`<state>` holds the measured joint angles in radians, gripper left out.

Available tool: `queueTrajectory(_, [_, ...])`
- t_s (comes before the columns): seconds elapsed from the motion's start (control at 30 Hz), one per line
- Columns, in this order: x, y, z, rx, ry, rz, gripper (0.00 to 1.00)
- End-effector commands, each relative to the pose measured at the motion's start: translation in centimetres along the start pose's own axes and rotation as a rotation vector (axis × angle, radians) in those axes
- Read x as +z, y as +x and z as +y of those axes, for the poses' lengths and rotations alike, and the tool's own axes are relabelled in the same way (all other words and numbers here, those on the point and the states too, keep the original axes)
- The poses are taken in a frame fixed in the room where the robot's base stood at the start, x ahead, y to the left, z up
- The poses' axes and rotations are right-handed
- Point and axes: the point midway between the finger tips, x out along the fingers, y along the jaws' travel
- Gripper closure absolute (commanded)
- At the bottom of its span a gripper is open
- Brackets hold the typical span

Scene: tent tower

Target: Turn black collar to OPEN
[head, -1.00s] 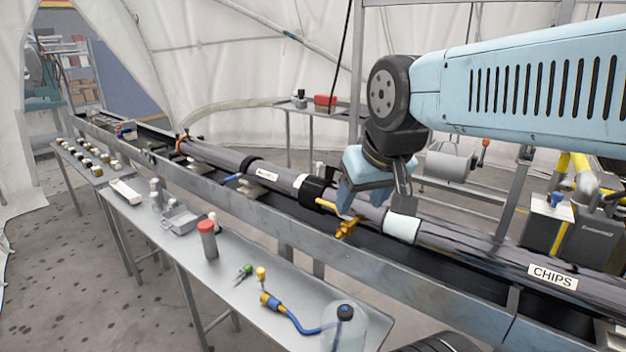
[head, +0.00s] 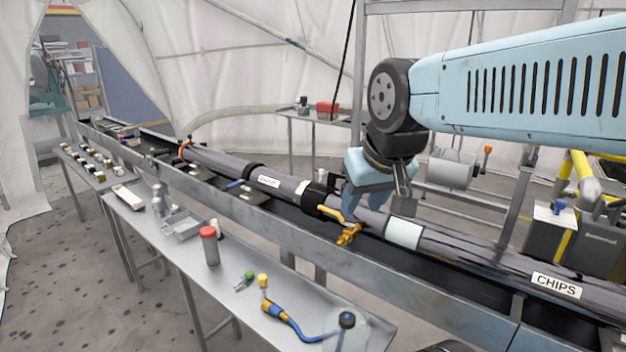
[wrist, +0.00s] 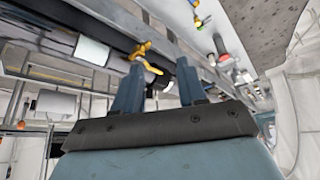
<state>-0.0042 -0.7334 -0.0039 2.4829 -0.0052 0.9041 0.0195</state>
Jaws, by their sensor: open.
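The black collar (head: 315,198) is a dark ring around the long grey pipe (head: 357,215) in the head view. A yellow handle (head: 331,213) sticks out beside it, and a yellow-brass valve (head: 348,235) sits on the near side of the pipe. My gripper (head: 376,202) is above and behind the pipe, just right of the collar. In the wrist view my gripper (wrist: 159,82) shows two blue fingers spread apart with nothing between them. The yellow valve (wrist: 140,50) appears beyond the fingertips.
A metal trough rail (head: 290,222) runs along the near side of the pipe. A steel bench (head: 235,290) in front holds a red-capped jar (head: 209,246) and a blue hose tool (head: 290,320). A label reading CHIPS (head: 556,285) is on the pipe at right.

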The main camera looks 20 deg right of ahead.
Motion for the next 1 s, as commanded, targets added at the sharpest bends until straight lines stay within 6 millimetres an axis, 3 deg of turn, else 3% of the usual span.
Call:
queueTrajectory(0.1, [-2.2,0.0,0.3,0.004,0.045,-0.019,0.7])
queueTrajectory(0.47, [-12.1,1.3,1.7,0.058,0.27,-0.083,0.7])
queueTrajectory(0.73, [-19.4,4.1,2.6,0.126,0.439,-0.117,0.7])
queueTrajectory(1.0, [-26.1,8.2,3.2,0.217,0.601,-0.131,0.7])
